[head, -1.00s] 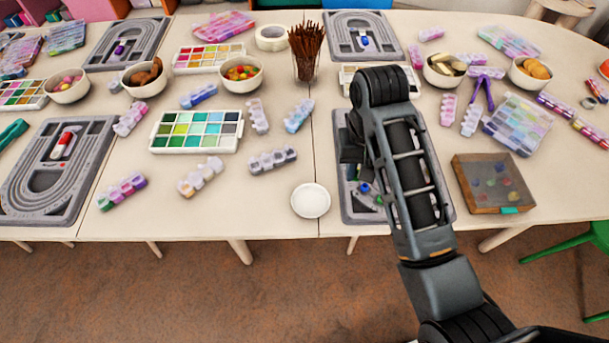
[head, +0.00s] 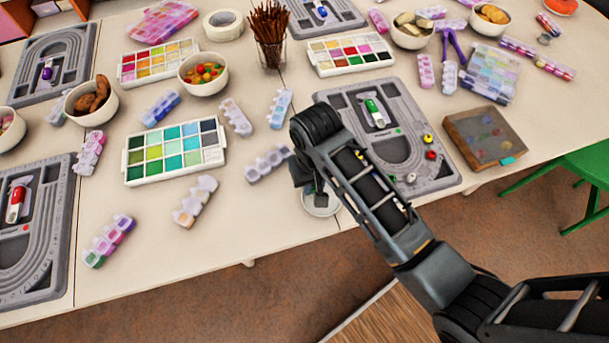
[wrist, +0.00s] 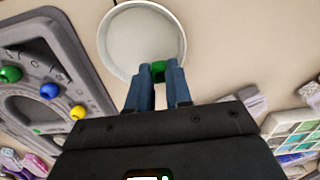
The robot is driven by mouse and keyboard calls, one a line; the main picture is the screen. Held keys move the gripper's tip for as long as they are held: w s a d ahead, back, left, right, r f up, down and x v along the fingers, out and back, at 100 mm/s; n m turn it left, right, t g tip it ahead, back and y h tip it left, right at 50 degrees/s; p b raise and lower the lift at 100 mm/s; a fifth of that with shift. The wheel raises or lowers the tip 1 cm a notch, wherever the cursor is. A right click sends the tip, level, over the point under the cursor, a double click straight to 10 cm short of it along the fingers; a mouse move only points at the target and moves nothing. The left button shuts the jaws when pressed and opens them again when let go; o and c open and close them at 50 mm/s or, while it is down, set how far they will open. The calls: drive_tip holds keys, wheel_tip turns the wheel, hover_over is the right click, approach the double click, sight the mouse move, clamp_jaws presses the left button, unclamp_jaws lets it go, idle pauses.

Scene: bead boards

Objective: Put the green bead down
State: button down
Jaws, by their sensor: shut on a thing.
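My gripper (wrist: 162,78) is shut on the green bead (wrist: 160,70), which shows between the two blue fingertips in the wrist view. They are over the white dish (wrist: 128,35), near its rim; I cannot tell whether the bead touches the dish. In the head view my gripper (head: 314,190) hangs over the dish (head: 322,210) and partly hides it; the held bead cannot be made out there.
The grey bead board (head: 350,95) lies right of the dish; in the wrist view it carries another green bead (wrist: 10,74), a blue bead (wrist: 49,90) and a yellow bead (wrist: 78,112). A pale bead box (head: 268,164) is close left. A brown-framed box (head: 485,140) stands further right.

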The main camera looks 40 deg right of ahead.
drive_tip(key=shift+s+f, duration=0.15)
drive_tip(key=shift+f, duration=0.25)
